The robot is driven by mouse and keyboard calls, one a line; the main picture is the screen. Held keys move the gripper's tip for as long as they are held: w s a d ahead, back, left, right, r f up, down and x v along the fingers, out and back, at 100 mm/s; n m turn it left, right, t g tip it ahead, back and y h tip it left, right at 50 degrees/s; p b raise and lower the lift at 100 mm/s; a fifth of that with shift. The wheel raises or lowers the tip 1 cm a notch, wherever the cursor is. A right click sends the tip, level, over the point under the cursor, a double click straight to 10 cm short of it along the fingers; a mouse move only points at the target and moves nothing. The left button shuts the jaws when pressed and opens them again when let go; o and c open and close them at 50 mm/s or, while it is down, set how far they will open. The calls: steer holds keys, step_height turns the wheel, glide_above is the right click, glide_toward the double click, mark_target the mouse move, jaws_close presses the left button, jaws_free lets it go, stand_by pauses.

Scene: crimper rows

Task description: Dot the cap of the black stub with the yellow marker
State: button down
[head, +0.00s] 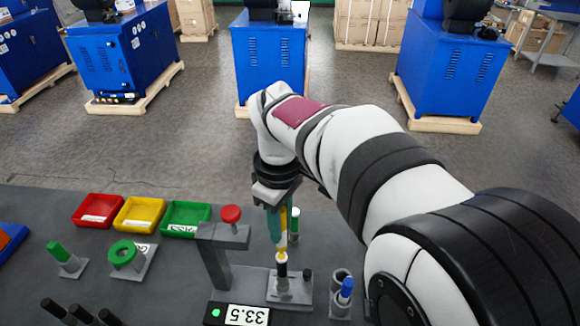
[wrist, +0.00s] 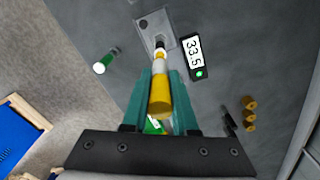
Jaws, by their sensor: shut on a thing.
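My gripper (head: 278,232) points down with its teal fingers shut on the yellow marker (head: 283,229). The marker is near upright, its white end down. The black stub (head: 281,270) stands upright in a grey base plate (head: 297,290), right below the marker's lower end. I cannot tell whether the tip touches the stub's cap. In the wrist view, the marker (wrist: 160,95) runs from between the fingers (wrist: 160,100) toward the plate (wrist: 150,22). The marker's lower end hides most of the stub there.
A grey post with a red button (head: 231,214) stands close left of my gripper, and a display reading 33.5 (head: 237,315) lies in front. A green-and-white marker (head: 295,222) stands behind; a blue-topped one (head: 347,289) is at the right. Red, yellow and green trays (head: 186,218) are at the left.

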steer(key=shift+r, duration=2.75)
steer(key=d+f+m, duration=0.1)
steer(key=d+m, duration=1.1)
steer(key=d, duration=0.3)
steer(key=shift+w+m, duration=0.2)
steer(key=shift+m, duration=0.1)
